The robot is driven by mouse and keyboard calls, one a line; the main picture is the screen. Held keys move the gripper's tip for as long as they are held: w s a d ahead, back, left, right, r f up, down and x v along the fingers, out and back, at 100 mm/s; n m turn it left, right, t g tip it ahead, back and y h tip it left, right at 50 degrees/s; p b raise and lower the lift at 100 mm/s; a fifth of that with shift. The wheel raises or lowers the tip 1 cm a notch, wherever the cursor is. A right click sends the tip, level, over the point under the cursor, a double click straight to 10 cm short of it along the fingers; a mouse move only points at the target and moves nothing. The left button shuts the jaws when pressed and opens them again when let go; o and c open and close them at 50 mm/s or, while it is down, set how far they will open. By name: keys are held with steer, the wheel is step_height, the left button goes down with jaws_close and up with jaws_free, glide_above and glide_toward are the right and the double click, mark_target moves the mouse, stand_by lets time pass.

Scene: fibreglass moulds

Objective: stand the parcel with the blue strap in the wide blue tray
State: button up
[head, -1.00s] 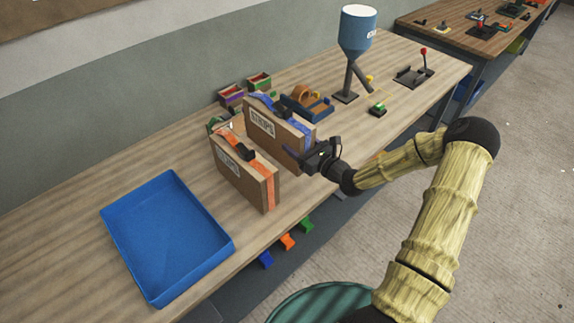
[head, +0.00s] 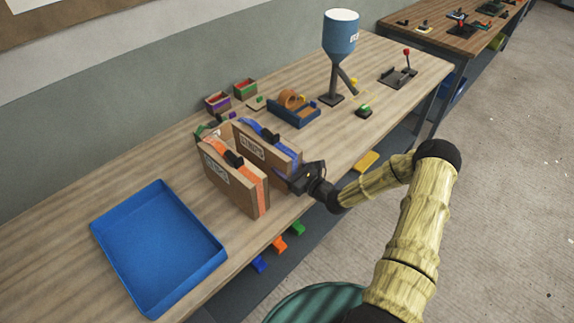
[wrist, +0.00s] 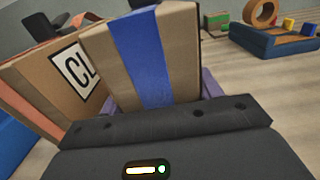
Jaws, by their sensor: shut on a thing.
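The parcel with the blue strap (head: 264,142) is an upright brown box with a black handle on top. My gripper (head: 300,178) is shut on its near right end; the wrist view shows the blue strap (wrist: 143,55) straight ahead between the fingers. The parcel's lower part is hidden behind the orange-strapped parcel and my gripper, so I cannot tell if it touches the bench. The wide blue tray (head: 160,245) lies empty at the left of the bench; a blue edge in the wrist view (wrist: 10,145) appears to be the tray.
A parcel with an orange strap (head: 232,180) stands close beside the held one, on the tray's side; its label shows in the wrist view (wrist: 78,68). A blue holder with a tape roll (head: 293,108) and a blue hopper (head: 340,55) stand farther back. Small bins (head: 245,90) are near the wall.

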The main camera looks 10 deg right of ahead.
stand_by(0.3)
steer(key=o, duration=1.4)
steer(key=shift+f, duration=0.1)
steer(key=shift+s+d, duration=0.2)
steer(key=shift+s, duration=0.1)
steer(key=b+v, duration=0.2)
steer(key=v, duration=0.9)
steer(key=shift+s+d+b, duration=0.1)
steer(key=shift+s+b, duration=0.1)
steer(key=shift+b, duration=0.1)
